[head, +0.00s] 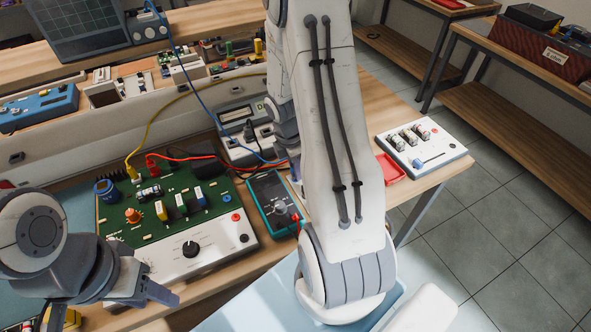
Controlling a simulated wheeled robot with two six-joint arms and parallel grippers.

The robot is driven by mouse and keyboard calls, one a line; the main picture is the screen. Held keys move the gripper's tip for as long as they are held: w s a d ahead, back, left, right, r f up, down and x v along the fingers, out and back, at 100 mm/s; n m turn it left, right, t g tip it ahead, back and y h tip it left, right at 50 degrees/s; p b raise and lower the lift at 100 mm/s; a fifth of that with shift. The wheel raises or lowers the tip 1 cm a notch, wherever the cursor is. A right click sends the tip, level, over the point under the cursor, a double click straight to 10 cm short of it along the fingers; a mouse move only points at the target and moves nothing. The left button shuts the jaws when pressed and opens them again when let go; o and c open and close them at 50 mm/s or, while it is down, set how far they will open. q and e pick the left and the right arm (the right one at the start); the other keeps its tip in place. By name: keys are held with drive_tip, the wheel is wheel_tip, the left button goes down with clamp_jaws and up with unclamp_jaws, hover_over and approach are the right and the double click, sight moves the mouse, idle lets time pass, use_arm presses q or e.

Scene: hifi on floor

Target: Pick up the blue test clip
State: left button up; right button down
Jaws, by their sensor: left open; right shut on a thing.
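A blue lead (196,93) runs from the instrument at the back down to my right gripper (294,172). My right wrist shows only as a strip left of my big white arm link, which hides most of the gripper. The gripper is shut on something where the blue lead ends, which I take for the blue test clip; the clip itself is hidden. A red lead (190,157) also runs towards this spot. My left gripper (155,297) is open and empty, low at the left, in front of the green circuit board (190,178) and apart from the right gripper.
A teal-edged multimeter (269,196) lies right of the circuit board. A white switch board (440,158) and a red tray (390,168) sit near the bench's right edge. A grey-white power unit (236,146) stands behind. Tiled floor (470,230) is clear at the right.

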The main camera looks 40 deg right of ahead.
drive_tip(key=shift+r, duration=0.5)
wheel_tip(320, 180, up, 3)
drive_tip(key=shift+f, duration=0.1)
drive_tip(key=shift+s+a+r, duration=1.5)
drive_tip(key=shift+s+r, duration=2.25)
drive_tip(key=shift+s, duration=1.95)
wheel_tip(320, 180, up, 6)
drive_tip(key=p, duration=0.7)
drive_tip(key=shift+r, duration=0.2)
drive_tip(key=shift+w, duration=0.1)
